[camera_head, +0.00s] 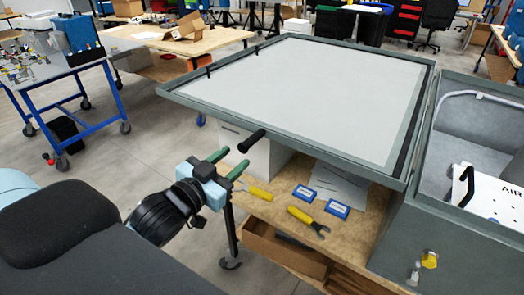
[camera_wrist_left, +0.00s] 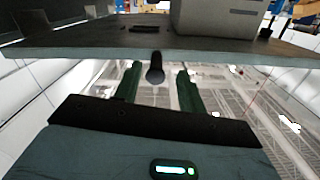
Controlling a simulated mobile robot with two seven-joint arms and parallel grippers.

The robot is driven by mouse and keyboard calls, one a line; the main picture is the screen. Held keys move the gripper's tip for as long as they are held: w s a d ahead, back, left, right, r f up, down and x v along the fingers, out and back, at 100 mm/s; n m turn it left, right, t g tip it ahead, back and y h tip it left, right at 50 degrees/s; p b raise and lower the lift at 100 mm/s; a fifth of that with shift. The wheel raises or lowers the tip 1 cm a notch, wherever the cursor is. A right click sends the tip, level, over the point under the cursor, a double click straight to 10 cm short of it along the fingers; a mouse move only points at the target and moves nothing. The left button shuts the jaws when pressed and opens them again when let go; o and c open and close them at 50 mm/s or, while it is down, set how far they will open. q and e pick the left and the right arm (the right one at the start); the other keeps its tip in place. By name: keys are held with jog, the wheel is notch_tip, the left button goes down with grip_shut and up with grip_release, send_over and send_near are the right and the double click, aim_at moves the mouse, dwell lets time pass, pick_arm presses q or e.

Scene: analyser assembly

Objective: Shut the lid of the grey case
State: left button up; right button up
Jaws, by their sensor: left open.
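The grey case (camera_head: 462,250) stands at the right. Its large lid (camera_head: 300,82) is swung open to the left and lies nearly level above the wooden bench. A black rod-like handle (camera_head: 251,141) sticks out from the lid's near edge. My left gripper (camera_head: 232,160), with green fingers, is open just short of and slightly below this handle in the head view. In the left wrist view, the handle's round dark end (camera_wrist_left: 155,70) shows between the open fingers (camera_wrist_left: 158,75); I cannot tell whether they touch it. My right gripper is out of view.
The wooden bench (camera_head: 350,233) under the lid carries yellow-handled tools (camera_head: 302,217), small blue boxes (camera_head: 337,209) and pale blocks. A white panel with a black handle (camera_head: 485,196) sits in the case. A blue-framed cart (camera_head: 85,65) stands at the left, with bare floor between.

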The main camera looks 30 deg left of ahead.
aim_at(252, 140)
pick_arm(q)
jog(key=shift+s+d+r, duration=0.2)
jog(key=shift+d+r, duration=0.15)
jog(key=shift+r, duration=0.4)
jog(key=shift+w+a, duration=0.1)
jog(key=shift+w, duration=0.35)
jog(key=w, duration=0.4)
jog(key=w+p, duration=0.1)
jog(key=w, duration=0.1)
jog(key=shift+w+d, duration=0.1)
jog(key=shift+d, duration=0.15)
jog(key=shift+w+d+f, duration=0.1)
jog(key=shift+w, duration=0.3)
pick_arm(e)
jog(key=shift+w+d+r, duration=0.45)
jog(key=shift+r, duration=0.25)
pick_arm(q)
grip_shut()
